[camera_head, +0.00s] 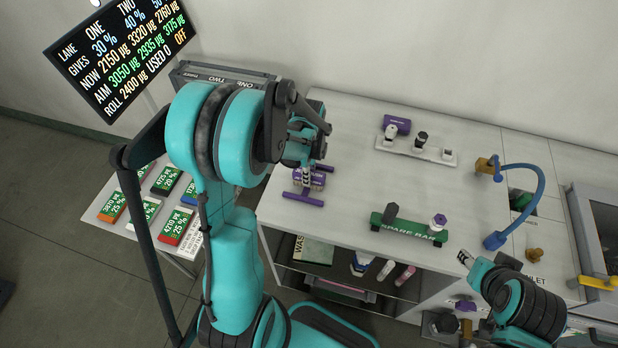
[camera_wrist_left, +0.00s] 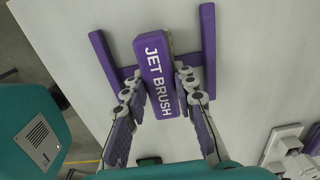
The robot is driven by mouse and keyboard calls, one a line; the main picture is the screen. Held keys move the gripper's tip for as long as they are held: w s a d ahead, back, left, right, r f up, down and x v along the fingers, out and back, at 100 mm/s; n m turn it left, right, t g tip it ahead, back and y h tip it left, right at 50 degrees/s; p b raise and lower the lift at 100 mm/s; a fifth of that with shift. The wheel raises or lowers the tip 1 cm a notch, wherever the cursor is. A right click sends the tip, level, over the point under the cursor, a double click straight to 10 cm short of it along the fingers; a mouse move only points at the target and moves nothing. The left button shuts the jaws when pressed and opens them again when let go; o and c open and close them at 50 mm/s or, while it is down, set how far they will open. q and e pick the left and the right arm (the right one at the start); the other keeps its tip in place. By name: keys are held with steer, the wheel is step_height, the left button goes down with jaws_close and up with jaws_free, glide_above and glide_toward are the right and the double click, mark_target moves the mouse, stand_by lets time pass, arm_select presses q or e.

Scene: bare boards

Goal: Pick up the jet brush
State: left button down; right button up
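The jet brush (camera_wrist_left: 160,75) is a purple block with white lettering in the left wrist view. It lies at a purple rack with two side bars (camera_wrist_left: 208,50) and a crossbar. In the head view the brush (camera_head: 316,180) shows small, partly hidden under my left gripper (camera_head: 307,172). In the left wrist view the fingers of my left gripper (camera_wrist_left: 158,84) stand on either side of the brush, with a narrow gap at the left finger; contact on the right is unclear. My right gripper (camera_head: 466,258) is at the lower right, mostly hidden.
A white holder (camera_head: 437,157) with several pieces stands behind to the right. A green spare bar (camera_head: 408,229) stands near the front edge. A blue curved hose (camera_head: 540,195) is further right. A lane display board (camera_head: 125,55) is at the upper left. Bare counter lies between.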

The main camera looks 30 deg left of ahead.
stand_by(0.3)
arm_select(q)
steer(key=shift+r, duration=0.6)
step_height(320, 180, up, 3)
steer(key=shift+f+p, duration=0.15)
steer(key=shift+p, duration=0.55)
steer(key=s+d+r+p, duration=0.2)
steer(key=s+d+r, duration=0.4)
steer(key=d, duration=0.4)
steer(key=shift+r, duration=0.55)
steer(key=c, duration=2.2)
jaws_free()
steer(key=shift+w+d+p, duration=0.1)
steer(key=shift+p, duration=0.2)
